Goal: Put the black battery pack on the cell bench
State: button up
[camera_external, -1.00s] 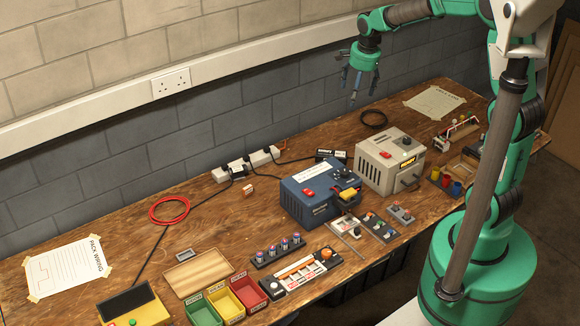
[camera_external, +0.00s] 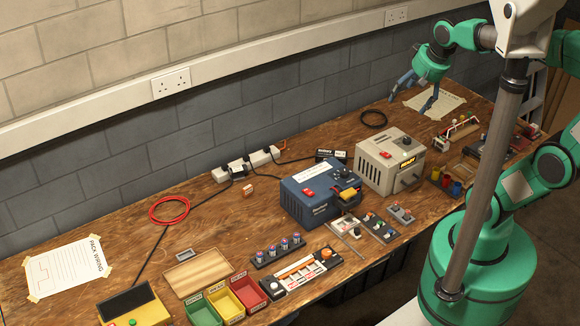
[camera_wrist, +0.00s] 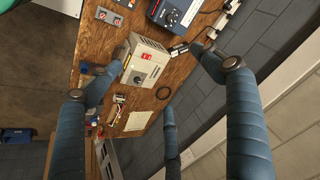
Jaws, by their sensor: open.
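My gripper (camera_external: 408,103) is open and empty in the external view, held in the air above the far right of the wooden bench (camera_external: 215,215), near the taped paper sheet. In the wrist view its blue fingers are spread wide around my gripper's empty middle (camera_wrist: 158,95), with the bench well below. Small black blocks with pale labels (camera_external: 330,156) lie at the back of the bench behind the two chargers; they also show in the wrist view (camera_wrist: 178,50). They may be the black battery pack, but they are too small to tell. I cannot single out a separate cell bench.
A blue charger (camera_external: 318,193) and a beige charger (camera_external: 390,160) stand mid-bench. A black cable coil (camera_external: 373,119) lies behind. A small rack (camera_external: 458,131) and colored cups (camera_external: 446,182) are at right. Colored trays (camera_external: 228,297) are in front. The wall runs along the back.

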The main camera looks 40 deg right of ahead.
jog(key=s+n, duration=0.3)
jog(key=s, duration=0.4)
jog(key=shift+a+f+n+t, duration=0.2)
jog(key=shift+f+n+t, duration=0.2)
dwell(0.8)
